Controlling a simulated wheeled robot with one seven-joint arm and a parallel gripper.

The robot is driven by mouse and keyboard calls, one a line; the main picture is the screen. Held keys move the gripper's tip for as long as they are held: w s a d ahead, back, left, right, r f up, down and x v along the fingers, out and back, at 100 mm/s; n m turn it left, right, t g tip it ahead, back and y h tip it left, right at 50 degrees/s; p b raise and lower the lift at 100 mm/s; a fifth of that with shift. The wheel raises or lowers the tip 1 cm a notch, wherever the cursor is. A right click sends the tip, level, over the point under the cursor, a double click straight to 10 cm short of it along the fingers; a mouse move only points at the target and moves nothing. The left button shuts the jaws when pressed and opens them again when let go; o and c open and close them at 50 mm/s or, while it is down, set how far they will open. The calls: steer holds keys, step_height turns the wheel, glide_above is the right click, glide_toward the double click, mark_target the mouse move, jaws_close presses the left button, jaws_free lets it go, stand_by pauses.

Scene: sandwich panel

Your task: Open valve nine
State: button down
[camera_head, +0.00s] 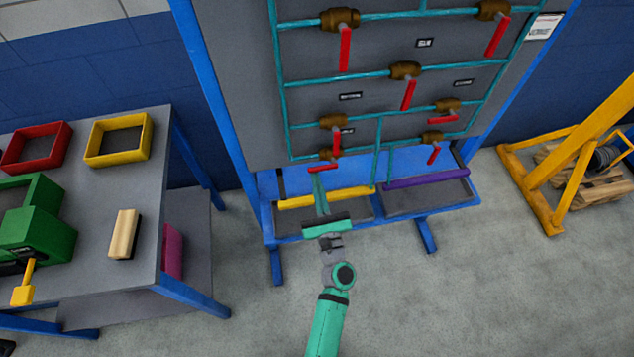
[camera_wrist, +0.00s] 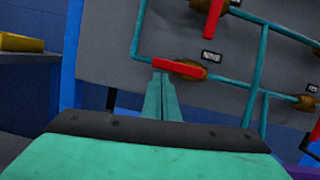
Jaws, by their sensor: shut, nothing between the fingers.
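The valve panel (camera_head: 300,105) carries several brass valves with red handles on teal pipes. The lowest left valve has a red handle (camera_head: 323,168) that lies nearly level, along its pipe; it also shows in the wrist view (camera_wrist: 172,67). A small label (camera_wrist: 211,58) sits just above it, too blurred to read surely. My gripper (camera_head: 318,180) is shut and empty, its fingertips just below the left part of this handle. The fingertips also show in the wrist view (camera_wrist: 161,80); I cannot tell whether they touch the handle.
Another valve's red handle (camera_head: 336,142) hangs down just above. A yellow bar (camera_head: 330,197) and a purple bar (camera_head: 425,179) edge the trays below the panel. A grey table (camera_head: 75,240) with bins stands left, a yellow frame (camera_head: 550,210) right. The floor between is clear.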

steer(key=s+d+f, duration=0.2)
steer(key=s+f, duration=0.4)
steer(key=s, duration=0.3)
steer(key=shift+s+d, duration=0.15)
steer(key=shift+s, duration=0.1)
steer(key=shift+f, duration=0.15)
steer(key=s+a+f+n+g+h, duration=0.25)
steer(key=s+f+n, duration=0.25)
steer(key=s+n, duration=0.25)
steer(key=s+a+f+n+g+h, duration=0.1)
steer(key=s+f+n+g, duration=0.4)
steer(key=s, duration=0.4)
steer(key=s+d+r+n+t+h, duration=0.1)
steer(key=s+r+n, duration=0.4)
steer(key=r+n, duration=0.4)
steer(key=s+d+r+n+t+h, duration=0.1)
steer(key=s+d+r+n+t, duration=0.1)
steer(key=s+r+n, duration=0.3)
step_height(320, 180, up, 4)
steer(key=n, duration=0.5)
steer(key=shift+r, duration=0.15)
